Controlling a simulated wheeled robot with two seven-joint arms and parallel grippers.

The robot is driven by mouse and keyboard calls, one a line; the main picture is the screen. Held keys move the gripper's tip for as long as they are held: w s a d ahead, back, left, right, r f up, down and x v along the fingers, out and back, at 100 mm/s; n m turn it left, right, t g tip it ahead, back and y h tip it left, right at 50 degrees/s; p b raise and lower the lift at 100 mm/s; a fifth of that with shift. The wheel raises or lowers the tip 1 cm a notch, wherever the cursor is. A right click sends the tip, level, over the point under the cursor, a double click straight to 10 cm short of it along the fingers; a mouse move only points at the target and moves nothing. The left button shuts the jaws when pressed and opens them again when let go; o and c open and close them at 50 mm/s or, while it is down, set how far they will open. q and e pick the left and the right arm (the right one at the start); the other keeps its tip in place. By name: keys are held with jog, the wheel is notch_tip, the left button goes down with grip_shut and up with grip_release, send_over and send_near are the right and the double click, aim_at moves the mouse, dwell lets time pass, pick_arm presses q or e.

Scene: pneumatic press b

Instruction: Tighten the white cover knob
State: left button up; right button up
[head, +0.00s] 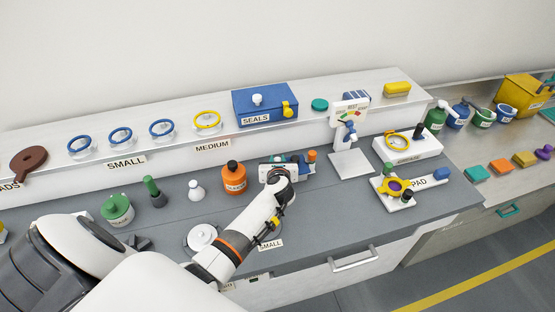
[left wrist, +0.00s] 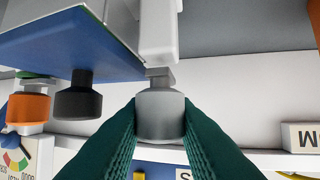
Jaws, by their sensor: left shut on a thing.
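The small press (head: 300,165), with blue, green and orange parts, stands on the grey bench just beyond my left wrist in the head view. In the left wrist view its blue plate (left wrist: 60,45) is at upper left. The white cover knob (left wrist: 160,112), pale grey in shadow, sits under a white arm. My left gripper (left wrist: 160,135) is shut on this knob, with a green finger on each side. In the head view my left gripper (head: 279,178) mostly hides the knob. My right gripper is in neither view.
A black knob (left wrist: 78,100) and an orange knob (left wrist: 28,108) are left of the held knob. An orange bottle (head: 233,178) stands close left of my gripper. A white gauge stand (head: 350,160) is to the right. A shelf with seal rings runs behind.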

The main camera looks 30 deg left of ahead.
pick_arm(q)
jog(key=m+h+p, duration=0.1)
jog(key=p, duration=0.1)
jog(key=m+t+h+p, duration=0.1)
jog(key=m+h+p, duration=0.1)
jog(key=m+t+h+p, duration=0.1)
jog(key=p, duration=0.1)
jog(key=shift+a+r+m+h, duration=0.2)
jog(key=shift+r+m+h, duration=0.1)
jog(key=shift+m+h, duration=0.1)
jog(key=shift+f+m+h+p, duration=0.1)
jog(key=shift+m+h+p, duration=0.3)
jog(key=shift+h, duration=0.1)
jog(key=shift+f+m+t+h, duration=0.1)
jog(key=shift+m+t+h, duration=0.2)
jog(key=shift+m+h, duration=0.15)
jog(key=shift+f+m+h, duration=0.1)
jog(key=shift+m+h, duration=0.75)
jog(key=shift+h, duration=0.3)
jog(key=shift+f+m+h+b, duration=0.1)
jog(key=shift+m+h+b, duration=0.55)
jog(key=shift+m+h, duration=0.4)
jog(key=shift+m+g+h+b, duration=0.5)
jog(key=shift+m+h, duration=0.25)
jog(key=shift+h, duration=0.2)
jog(key=shift+r, duration=0.2)
jog(key=o, duration=1)
jog(key=shift+d, duration=0.1)
